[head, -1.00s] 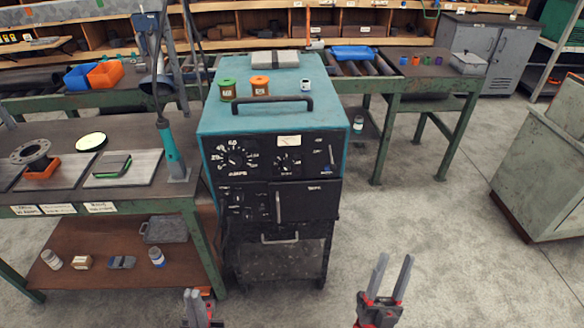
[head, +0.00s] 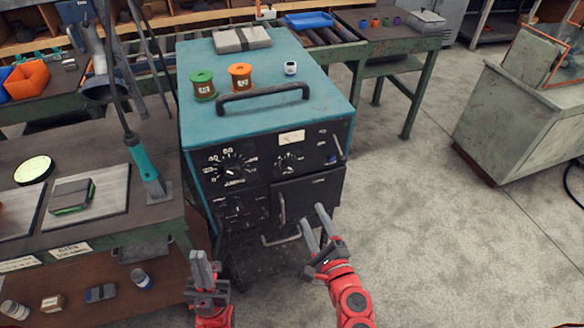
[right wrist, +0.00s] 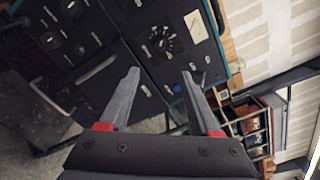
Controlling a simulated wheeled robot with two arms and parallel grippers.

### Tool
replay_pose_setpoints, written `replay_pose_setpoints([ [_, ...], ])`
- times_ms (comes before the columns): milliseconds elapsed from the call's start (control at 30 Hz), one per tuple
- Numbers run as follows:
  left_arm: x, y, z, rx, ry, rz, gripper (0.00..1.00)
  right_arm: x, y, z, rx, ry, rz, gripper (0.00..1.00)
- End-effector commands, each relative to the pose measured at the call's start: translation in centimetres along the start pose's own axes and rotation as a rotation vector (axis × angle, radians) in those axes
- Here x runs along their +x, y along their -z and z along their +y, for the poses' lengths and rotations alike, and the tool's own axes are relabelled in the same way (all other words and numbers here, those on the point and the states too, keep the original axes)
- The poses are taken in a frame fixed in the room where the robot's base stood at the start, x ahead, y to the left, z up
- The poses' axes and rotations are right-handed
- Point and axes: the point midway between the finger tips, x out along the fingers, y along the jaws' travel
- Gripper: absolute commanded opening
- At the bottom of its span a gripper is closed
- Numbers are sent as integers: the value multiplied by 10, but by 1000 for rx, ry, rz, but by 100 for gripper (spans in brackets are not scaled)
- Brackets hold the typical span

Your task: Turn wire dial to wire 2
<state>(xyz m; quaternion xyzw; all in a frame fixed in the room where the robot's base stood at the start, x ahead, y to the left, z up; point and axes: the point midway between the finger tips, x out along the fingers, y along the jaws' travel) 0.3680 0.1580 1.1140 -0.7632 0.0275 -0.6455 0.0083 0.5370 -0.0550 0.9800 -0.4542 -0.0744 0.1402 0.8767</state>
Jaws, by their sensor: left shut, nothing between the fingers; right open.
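The teal welding machine (head: 330,90) has a black front panel. A smaller dial (head: 288,162) with marks around it sits right of the larger amps dial (head: 232,172). The smaller dial also shows in the right wrist view (right wrist: 163,43); its label is too small to read. My right gripper (head: 314,217) is open and empty, low in front of the panel and apart from it. In the right wrist view its fingers (right wrist: 160,75) point toward the panel. My left gripper (head: 203,260) is shut and empty, low to the left of the machine.
A green spool (head: 203,85), an orange spool (head: 240,78) and a handle (head: 262,93) are on the machine's top. A workbench (head: 95,258) stands left; the floor (head: 420,220) right is clear.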

Motion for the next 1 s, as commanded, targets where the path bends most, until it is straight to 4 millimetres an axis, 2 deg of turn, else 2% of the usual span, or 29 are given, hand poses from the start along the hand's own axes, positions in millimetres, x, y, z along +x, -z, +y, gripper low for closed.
replay_pose_setpoints([
  [167, 7, 1, 0, 0, 0, 0, 0, 26, 0, -2, -2, 1, 2, 64],
  [700, 29, 5, -1, 0, 0, 0, 0, 132, -1, -2, -6, -1, -1, 64],
  [833, 30, 5, -2, 0, 0, 0, 0, 151, 1, -1, -7, 1, 2, 64],
  [1000, 31, 5, -2, 0, 0, 0, 0, 165, 2, 0, -5, 0, 4, 64],
])
